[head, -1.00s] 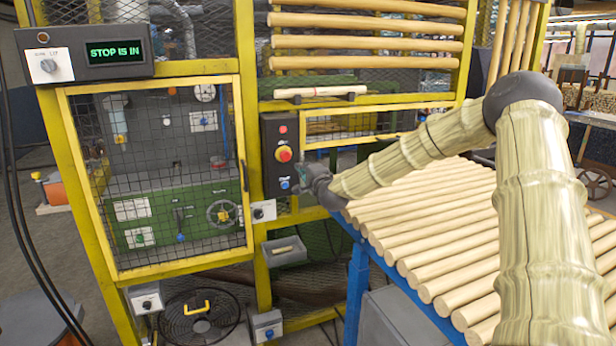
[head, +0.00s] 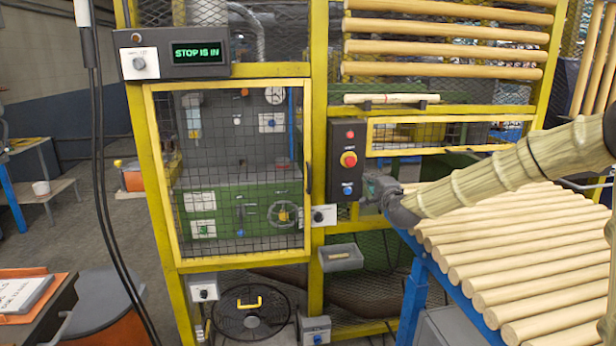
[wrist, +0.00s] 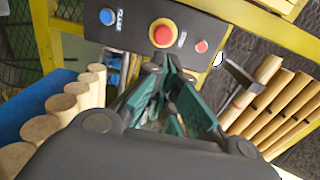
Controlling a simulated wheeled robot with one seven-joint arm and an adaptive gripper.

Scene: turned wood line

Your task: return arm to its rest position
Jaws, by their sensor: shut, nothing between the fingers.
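My gripper (head: 372,190) is at the right of the black control box (head: 333,161), level with its lower part. In the wrist view my gripper (wrist: 165,92) has its green-edged fingers pointing toward the box, and it is shut and empty. The box carries a red button (head: 350,134), a red emergency stop on yellow (head: 349,159) and a blue button (head: 347,188). These show in the wrist view too, with the emergency stop (wrist: 163,33) just beyond the fingertips. I cannot tell whether the fingertips touch the box. A display (head: 198,52) reads "STOP IS IN".
A rack of wooden rods (head: 520,250) lies under my arm at the right. A yellow-framed mesh door (head: 233,170) stands shut left of the box. A small grey tray (head: 341,257) hangs below the box. More rods (head: 440,70) lie above. Open floor (head: 90,230) is at the left.

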